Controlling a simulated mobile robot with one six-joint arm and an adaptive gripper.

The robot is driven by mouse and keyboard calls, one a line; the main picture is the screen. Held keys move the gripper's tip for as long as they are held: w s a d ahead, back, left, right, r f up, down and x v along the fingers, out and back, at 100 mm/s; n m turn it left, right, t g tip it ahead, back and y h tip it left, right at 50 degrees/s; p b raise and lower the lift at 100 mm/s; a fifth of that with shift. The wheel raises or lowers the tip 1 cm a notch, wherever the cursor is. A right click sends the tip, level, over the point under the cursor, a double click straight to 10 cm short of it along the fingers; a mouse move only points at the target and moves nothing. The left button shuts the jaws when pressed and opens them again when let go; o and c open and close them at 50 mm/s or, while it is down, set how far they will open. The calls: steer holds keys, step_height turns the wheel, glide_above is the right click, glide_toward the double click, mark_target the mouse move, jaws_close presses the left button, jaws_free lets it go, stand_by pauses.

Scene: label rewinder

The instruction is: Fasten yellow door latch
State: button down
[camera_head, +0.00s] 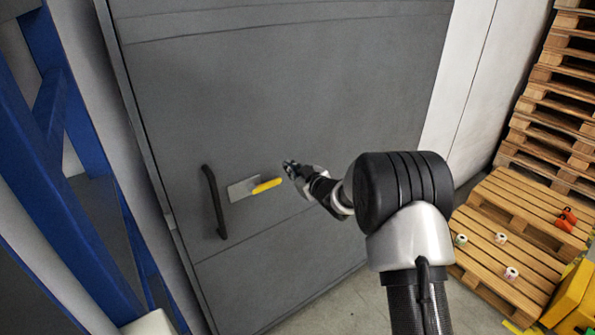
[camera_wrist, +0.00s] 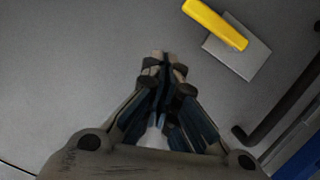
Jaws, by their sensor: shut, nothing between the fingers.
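The yellow door latch (camera_head: 266,186) is a yellow lever on a grey metal plate (camera_head: 242,188), mounted on the dark grey door (camera_head: 290,100). In the head view the lever lies nearly level, its free end pointing right and slightly up. The lever also shows at the top of the wrist view (camera_wrist: 217,24), slanting across its plate. My gripper (camera_head: 289,166) is just right of and slightly above the lever's free end in the head view. It is shut and empty, and in the wrist view its fingertips (camera_wrist: 163,60) appear apart from the lever. I cannot tell the gap to the door.
A black door handle (camera_head: 214,201) stands left of the latch plate. Blue metal framing (camera_head: 45,150) is at the far left. Wooden pallets (camera_head: 510,235) carry small rolls and a red object (camera_head: 566,219) on the right. The door face around the latch is clear.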

steer(key=shift+d+v, duration=0.25)
steer(key=shift+v, duration=1.4)
steer(key=shift+w, duration=0.2)
steer(key=shift+r, duration=0.1)
steer(key=s+d+r+m+g+h+b, duration=0.1)
steer(key=s+d+r+m+h, duration=0.25)
steer(key=s+d+r, duration=0.35)
steer(key=s+d+r+m+g+h+b, duration=0.1)
steer(key=s+d+r+m+h, duration=0.3)
steer(key=s, duration=0.5)
steer(key=s+f+m+g+b, duration=0.1)
steer(key=s+f+g, duration=0.2)
steer(key=s, duration=1.4)
steer(key=s+f+m+g+b, duration=0.1)
steer(key=s+f+g, duration=0.2)
steer(key=s, duration=1.4)
steer(key=shift+s+d+f+g, duration=0.25)
steer(key=shift+d+f+g, duration=0.05)
steer(key=shift+d, duration=0.05)
